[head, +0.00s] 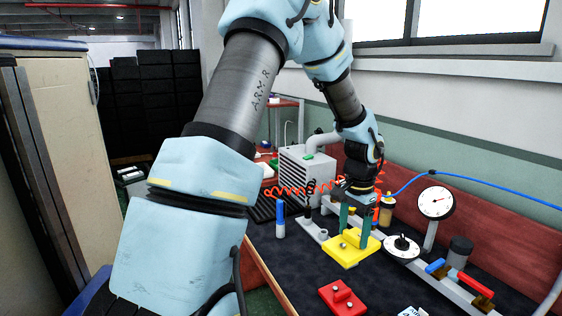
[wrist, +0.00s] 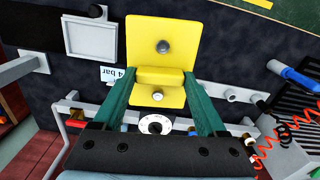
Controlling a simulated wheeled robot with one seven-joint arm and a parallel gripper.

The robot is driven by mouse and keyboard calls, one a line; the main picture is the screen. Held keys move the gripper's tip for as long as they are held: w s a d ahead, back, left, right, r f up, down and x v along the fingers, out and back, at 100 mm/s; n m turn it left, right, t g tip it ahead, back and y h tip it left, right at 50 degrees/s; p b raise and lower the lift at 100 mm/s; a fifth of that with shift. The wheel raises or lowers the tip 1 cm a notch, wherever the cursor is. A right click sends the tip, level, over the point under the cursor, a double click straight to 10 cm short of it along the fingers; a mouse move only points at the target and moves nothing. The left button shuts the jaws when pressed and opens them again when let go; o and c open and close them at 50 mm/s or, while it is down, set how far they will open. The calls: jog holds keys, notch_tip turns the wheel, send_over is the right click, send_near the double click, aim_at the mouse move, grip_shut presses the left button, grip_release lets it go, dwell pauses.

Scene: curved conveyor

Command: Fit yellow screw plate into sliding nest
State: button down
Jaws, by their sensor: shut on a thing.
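The yellow screw plate (head: 345,253) is held between the two green fingers of my gripper (head: 353,238), above the dark mat. In the wrist view the yellow plate (wrist: 173,27) shows a raised middle bar, with a grey screw head on one side and a smaller pale one on the other. The fingers of my gripper (wrist: 158,76) close on the two ends of that bar. A grey square frame (wrist: 90,55) with a pale inside lies at the upper left of the wrist view, apart from the plate; it looks like the sliding nest, but I cannot be certain.
A red plate with knobs (head: 342,297) lies on the mat in front. A blue-topped cylinder (head: 280,220) stands left. An orange coiled hose (head: 300,190) hangs behind.

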jog(key=w+a+f+n, duration=0.1)
jog(key=a+f+n, duration=0.55)
jog(key=a, duration=0.75)
jog(key=a+f+n, duration=0.5)
jog(key=a+f, duration=0.3)
jog(key=a, duration=0.6)
notch_tip(320, 180, down, 10)
jog(key=b, duration=1)
jog(key=shift+a+f, duration=0.2)
jog(key=shift+d, duration=0.1)
